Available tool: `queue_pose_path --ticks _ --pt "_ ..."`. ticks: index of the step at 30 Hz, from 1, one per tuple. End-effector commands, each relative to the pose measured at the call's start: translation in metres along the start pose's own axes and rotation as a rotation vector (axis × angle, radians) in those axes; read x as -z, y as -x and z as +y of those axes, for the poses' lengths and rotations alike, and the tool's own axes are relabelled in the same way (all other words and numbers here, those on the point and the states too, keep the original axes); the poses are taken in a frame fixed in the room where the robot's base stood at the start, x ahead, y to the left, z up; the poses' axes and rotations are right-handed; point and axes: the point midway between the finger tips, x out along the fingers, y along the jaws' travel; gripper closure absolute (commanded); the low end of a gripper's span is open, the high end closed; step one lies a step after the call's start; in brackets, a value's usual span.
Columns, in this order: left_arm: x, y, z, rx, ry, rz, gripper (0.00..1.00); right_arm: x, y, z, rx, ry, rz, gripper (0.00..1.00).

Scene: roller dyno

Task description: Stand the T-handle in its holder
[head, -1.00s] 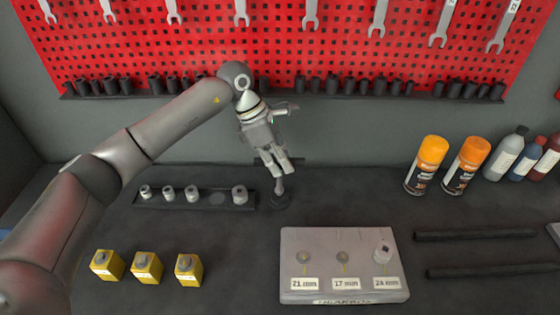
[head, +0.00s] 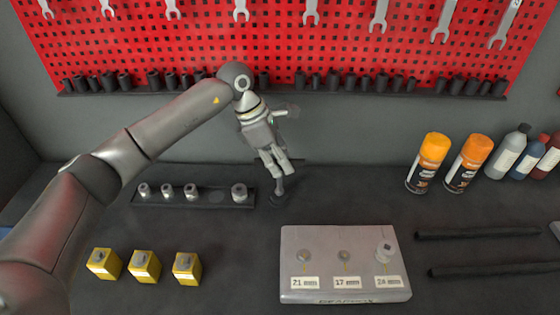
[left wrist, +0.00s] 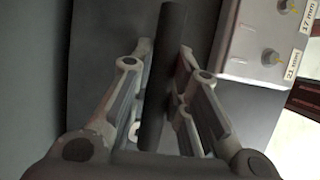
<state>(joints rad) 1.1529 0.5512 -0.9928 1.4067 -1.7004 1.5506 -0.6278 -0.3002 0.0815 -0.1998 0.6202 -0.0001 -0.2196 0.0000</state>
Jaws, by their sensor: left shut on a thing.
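My left gripper (head: 277,172) is shut on the T-handle (head: 280,187), whose dark crossbar shows between and behind the fingers. In the left wrist view the dark bar (left wrist: 174,45) runs between the two fingers (left wrist: 160,105). The T-handle's shaft points down, roughly upright, at the small round dark holder (head: 279,201) on the bench. The shaft's lower end meets the holder in the picture; I cannot tell whether it is fully seated. The fingers hide part of the T-handle. My right gripper is not in view.
A dark rail with several sockets (head: 216,197) lies just left of the holder. A grey labelled block (head: 320,240) is in front to the right. Yellow blocks (head: 145,266) stand front left; spray cans (head: 428,163) stand at right. The red pegboard (head: 280,50) is behind.

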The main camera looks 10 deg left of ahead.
Motion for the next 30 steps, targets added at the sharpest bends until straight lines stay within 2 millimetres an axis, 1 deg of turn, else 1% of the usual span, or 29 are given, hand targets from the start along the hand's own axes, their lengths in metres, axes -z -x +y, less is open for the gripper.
queue_pose_path --ticks 8,9,14,20,21,30 --pt "0.0027 -0.0068 0.0008 -0.001 0.000 -0.001 1.00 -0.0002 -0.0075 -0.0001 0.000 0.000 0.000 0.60" --pt "0.0022 -0.0055 0.0008 -0.002 0.000 -0.002 0.79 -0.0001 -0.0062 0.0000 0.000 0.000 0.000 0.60" --pt "0.0022 -0.0055 0.0006 -0.001 0.000 -0.001 0.58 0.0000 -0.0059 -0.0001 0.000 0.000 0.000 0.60" --pt "0.0025 -0.0059 0.0005 0.000 0.000 -0.001 0.58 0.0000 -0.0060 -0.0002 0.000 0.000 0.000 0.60" --pt "0.0030 -0.0066 0.0003 0.001 0.001 0.001 0.56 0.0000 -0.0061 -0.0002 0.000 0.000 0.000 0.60" --pt "0.0028 -0.0063 0.0004 0.000 0.000 0.000 0.18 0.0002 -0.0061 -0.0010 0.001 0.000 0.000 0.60"
